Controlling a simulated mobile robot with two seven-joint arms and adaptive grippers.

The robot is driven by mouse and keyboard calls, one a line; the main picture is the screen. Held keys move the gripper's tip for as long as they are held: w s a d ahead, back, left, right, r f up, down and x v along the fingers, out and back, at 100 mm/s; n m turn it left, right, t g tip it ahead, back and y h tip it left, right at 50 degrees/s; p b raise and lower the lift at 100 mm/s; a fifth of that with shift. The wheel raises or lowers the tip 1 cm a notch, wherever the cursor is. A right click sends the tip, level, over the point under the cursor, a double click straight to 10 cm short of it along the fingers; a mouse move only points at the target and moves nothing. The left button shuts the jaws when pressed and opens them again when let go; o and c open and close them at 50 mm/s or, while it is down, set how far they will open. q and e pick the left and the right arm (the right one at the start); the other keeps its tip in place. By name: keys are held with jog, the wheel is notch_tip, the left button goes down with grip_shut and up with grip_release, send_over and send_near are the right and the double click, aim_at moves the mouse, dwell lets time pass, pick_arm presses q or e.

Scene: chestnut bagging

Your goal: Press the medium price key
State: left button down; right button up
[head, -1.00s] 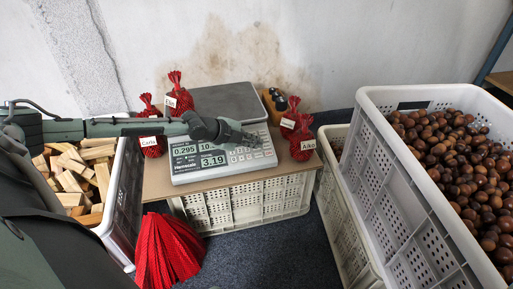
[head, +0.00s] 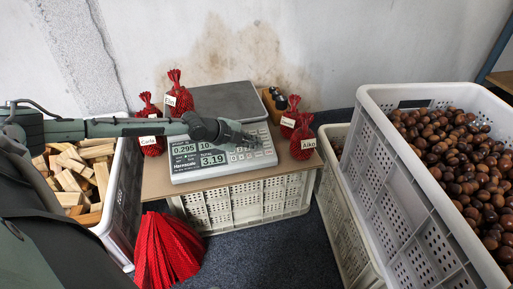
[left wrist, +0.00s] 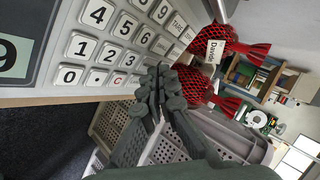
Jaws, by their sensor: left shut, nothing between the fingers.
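A white scale (head: 224,175) stands on a board in the head view, with a metal weighing plate (head: 228,100) behind. Its display (head: 198,155) reads 0.295 and 3.19. The keypad (head: 243,158) is at its right side; it also shows close up in the left wrist view, with the 0 key (left wrist: 69,76) and C key (left wrist: 117,79). My left gripper (head: 255,140) is shut and empty, its tips over the right part of the keypad. In the left wrist view the tips (left wrist: 163,82) cover some keys beside C. I cannot tell whether they touch, or which key is the medium price key.
A wood-filled crate (head: 125,185) is at left. A large white crate (head: 395,175) of chestnuts is at right. Red netting (head: 165,250) hangs in front.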

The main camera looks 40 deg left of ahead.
pick_arm(q)
jog(key=shift+w+a+f+b, duration=0.1)
jog(key=shift+a+f+b, duration=0.05)
jog(key=shift+f+b, duration=0.15)
dwell(0.6)
jog(key=shift+r, duration=0.1)
jog(key=shift+s+d+r+p, duration=0.15)
jog(key=shift+r+p, duration=0.2)
jog(key=shift+p, duration=0.2)
jog(key=shift+s+d+r+p, duration=0.1)
jog(key=shift+r+p, duration=0.25)
jog(key=shift+p, duration=0.2)
jog(key=shift+w+f, duration=0.1)
